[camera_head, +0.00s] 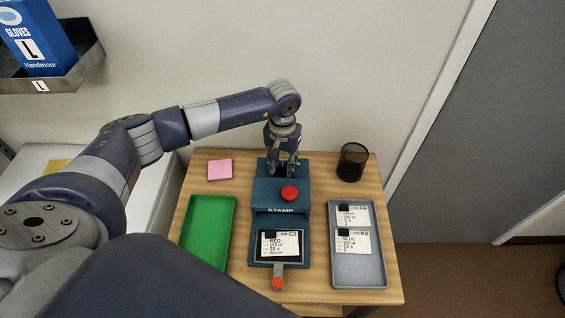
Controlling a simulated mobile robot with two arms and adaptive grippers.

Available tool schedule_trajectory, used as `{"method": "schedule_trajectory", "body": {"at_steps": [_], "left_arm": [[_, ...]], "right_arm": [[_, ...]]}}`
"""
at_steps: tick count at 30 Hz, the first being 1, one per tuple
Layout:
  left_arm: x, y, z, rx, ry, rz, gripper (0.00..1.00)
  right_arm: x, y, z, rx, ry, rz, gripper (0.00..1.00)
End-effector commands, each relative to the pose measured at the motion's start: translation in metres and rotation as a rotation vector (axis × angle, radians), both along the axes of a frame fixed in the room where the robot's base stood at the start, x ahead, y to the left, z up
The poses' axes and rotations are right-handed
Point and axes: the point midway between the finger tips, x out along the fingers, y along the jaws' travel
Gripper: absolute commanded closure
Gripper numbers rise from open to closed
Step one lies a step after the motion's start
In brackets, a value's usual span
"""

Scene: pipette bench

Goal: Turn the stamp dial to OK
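The blue stamp machine (264,199) stands in the middle of the wooden table, with a red button (289,192) on its top and the word STAMP on its front. A card marked RED (281,245) lies in the slide at its front, which has a red-tipped handle (277,282). My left gripper (284,172) points down over the back of the stamp machine, behind the red button. The stamp dial cannot be made out; the gripper covers that area. Whether the fingers are closed on anything is too small to tell. My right gripper is out of view.
A green tray (208,233) lies empty at left, and a grey tray (358,272) with two cards (350,227) lies at right. Pink notes (219,169) and a black mesh cup (352,162) are at the back. A glove box (38,40) sits in a wall holder.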

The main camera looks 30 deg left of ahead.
Motion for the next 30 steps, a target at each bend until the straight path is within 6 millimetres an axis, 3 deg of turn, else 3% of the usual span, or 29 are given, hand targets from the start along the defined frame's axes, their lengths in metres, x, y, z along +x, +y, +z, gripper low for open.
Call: {"method": "schedule_trajectory", "body": {"at_steps": [3,8,19,30], "left_arm": [[0.0,0.0,0.0,0.0,0.0,0.0,0.69],[0.0,0.0,0.0,0.0,0.0,0.0,1.0],[0.001,0.0,-0.001,0.001,-0.002,0.036,1.0],[0.001,0.001,-0.004,0.0,-0.003,0.276,1.0]], "right_arm": [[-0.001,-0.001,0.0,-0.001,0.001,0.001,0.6],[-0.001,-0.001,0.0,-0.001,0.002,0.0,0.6],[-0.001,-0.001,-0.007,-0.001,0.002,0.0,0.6],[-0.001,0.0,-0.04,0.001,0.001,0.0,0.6]]}}
